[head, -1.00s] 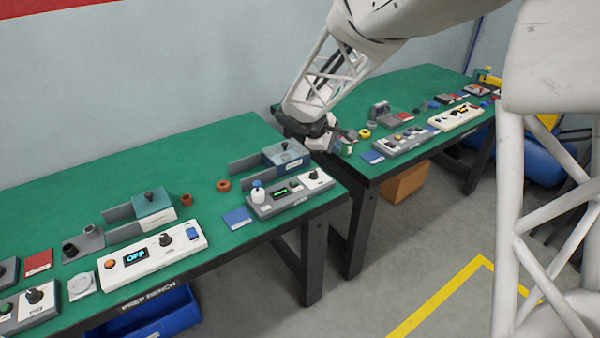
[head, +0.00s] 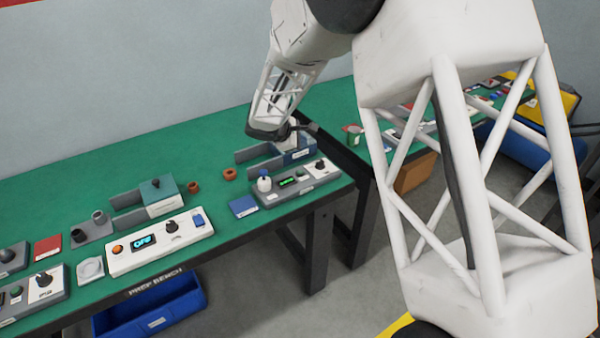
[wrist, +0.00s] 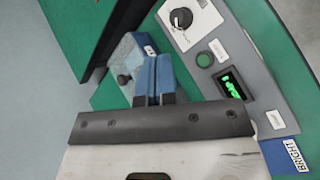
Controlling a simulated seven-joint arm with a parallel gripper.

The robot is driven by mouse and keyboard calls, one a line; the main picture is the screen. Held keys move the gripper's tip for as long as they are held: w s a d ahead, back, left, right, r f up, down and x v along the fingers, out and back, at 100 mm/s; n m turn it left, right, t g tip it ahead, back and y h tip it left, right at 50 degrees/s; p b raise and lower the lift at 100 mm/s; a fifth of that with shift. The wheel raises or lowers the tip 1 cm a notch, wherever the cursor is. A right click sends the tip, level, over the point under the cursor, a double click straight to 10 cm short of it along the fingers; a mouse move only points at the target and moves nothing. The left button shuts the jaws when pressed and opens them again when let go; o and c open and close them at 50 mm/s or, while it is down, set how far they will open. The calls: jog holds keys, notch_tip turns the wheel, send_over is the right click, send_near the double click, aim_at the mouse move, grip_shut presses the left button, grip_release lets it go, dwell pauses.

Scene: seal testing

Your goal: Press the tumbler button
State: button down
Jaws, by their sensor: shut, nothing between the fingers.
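A grey control panel (head: 290,186) lies near the right front corner of the near bench, and it also shows in the wrist view (wrist: 238,60). It carries a green button (wrist: 205,59) between a lit green display (wrist: 232,83) and a black knob (wrist: 181,18). I cannot read a tumbler label on it. My gripper (wrist: 154,60) is shut and empty, its blue fingertips together over the blue-grey box (wrist: 128,52) beside the panel. The fingers appear left of the green button in the wrist view, apart from it. In the head view my arm partly hides the gripper.
A white panel (head: 160,243) with an OFF display lies further left on the bench. A blue card (head: 243,206) and brown rings (head: 230,174) lie near the grey panel. A gap separates this bench from a second green bench (head: 330,105).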

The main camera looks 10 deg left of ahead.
aim_at(300, 173)
jog(key=shift+f, duration=0.2)
jog(key=shift+f, duration=4.2)
jog(key=shift+f, duration=0.75)
jog(key=shift+r, duration=0.2)
dwell(0.4)
jog(key=shift+r, duration=0.6)
jog(key=shift+r, duration=0.1)
jog(key=shift+r, duration=2.4)
